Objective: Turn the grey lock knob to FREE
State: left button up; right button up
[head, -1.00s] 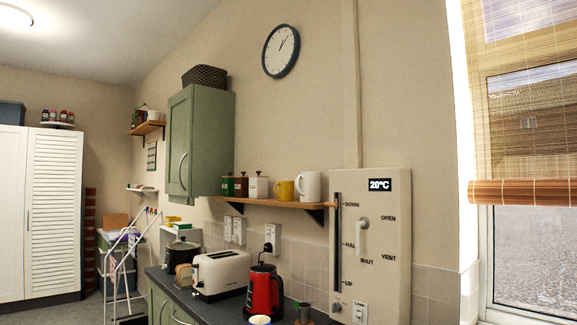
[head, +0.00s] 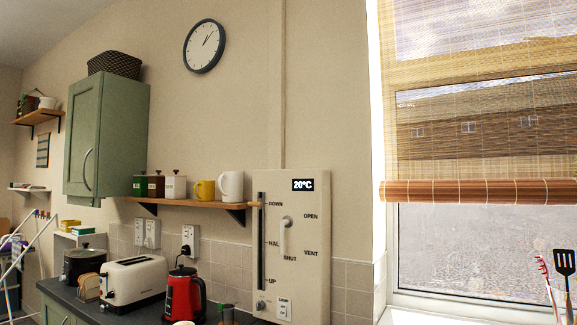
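A cream control panel (head: 316,270) is on the wall left of the window. A small round grey knob (head: 261,305) is at its lower left, below the slot; which way it is turned is too small to tell. A small white plate (head: 284,308) with unreadable marks is to its right. A white handle (head: 286,237) hangs downward among the words OPEN, VENT and SHUT. A dark vertical slot (head: 261,240) is marked DOWN, HAL and UP. Neither of my grippers is in view.
A counter (head: 95,308) below holds a white toaster (head: 133,283) and a red kettle (head: 184,295), left of the panel. A wooden shelf (head: 180,202) with mugs ends against the panel's left side. A window with a bamboo blind (head: 470,192) is at right.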

aim_at(261, 304)
jog(key=i+j+z, duration=0.1)
jog(key=j+z, duration=0.15)
jog(key=z, duration=0.2)
jog(key=j+z, duration=0.4)
jog(key=i+j+z, duration=0.1)
jog(key=z, duration=0.35)
jog(key=j+z, duration=0.4)
jog(key=k+l, duration=0.05)
